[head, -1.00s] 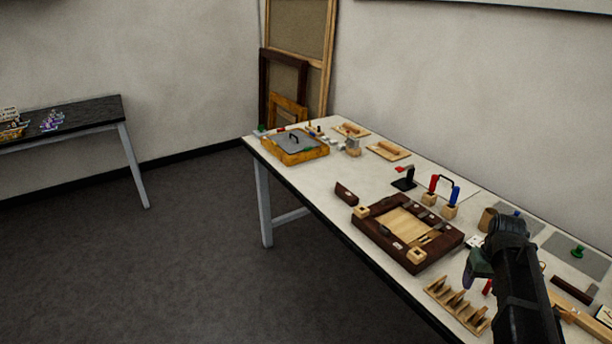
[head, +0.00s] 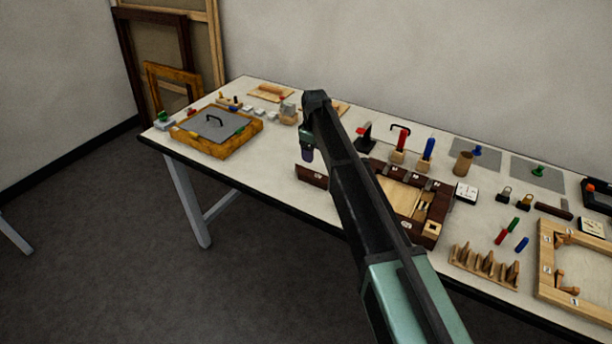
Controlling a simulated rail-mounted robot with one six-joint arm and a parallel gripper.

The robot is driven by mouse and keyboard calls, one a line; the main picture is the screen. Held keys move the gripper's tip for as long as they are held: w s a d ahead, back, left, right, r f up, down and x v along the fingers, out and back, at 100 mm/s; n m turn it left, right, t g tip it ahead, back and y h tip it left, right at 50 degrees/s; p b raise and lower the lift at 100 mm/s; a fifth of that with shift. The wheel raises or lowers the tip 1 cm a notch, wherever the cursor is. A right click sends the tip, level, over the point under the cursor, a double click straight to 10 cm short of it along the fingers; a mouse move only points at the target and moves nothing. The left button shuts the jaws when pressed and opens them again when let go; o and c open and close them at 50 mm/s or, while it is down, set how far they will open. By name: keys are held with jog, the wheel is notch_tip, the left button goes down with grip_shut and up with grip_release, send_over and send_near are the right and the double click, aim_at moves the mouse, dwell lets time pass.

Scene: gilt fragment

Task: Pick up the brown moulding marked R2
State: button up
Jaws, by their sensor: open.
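A short dark brown moulding piece (head: 311,176) lies on the table, left of the brown frame (head: 436,213). Any mark on it is too small to read. Another dark brown bar (head: 553,211) lies toward the right of the table; its mark cannot be read either. My gripper (head: 307,154) is small in the head view, pointing down just above and behind the short brown piece in the picture. It is open, with nothing seen in it. My arm crosses in front of the frame and hides its left part.
A gilt frame with a grey panel (head: 214,129) sits at the table's far left end. A notched wooden rack (head: 484,266) and a pale wooden frame (head: 545,262) stand at the right front. Red (head: 402,140) and blue (head: 428,149) handled tools stand behind the brown frame.

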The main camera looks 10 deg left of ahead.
aim_at(312, 174)
notch_tip(312, 174, down, 6)
jog(key=b, duration=0.5)
jog(key=shift+w+a+f, duration=0.1)
jog(key=shift+a, duration=0.05)
notch_tip(312, 174, down, 5)
jog(key=b, duration=0.5)
jog(key=shift+w, duration=0.1)
jog(key=c, duration=1)
jog(key=shift+r, duration=0.2)
jog(key=shift+c, duration=0.2)
notch_tip(312, 174, up, 20)
jog(key=p, duration=2)
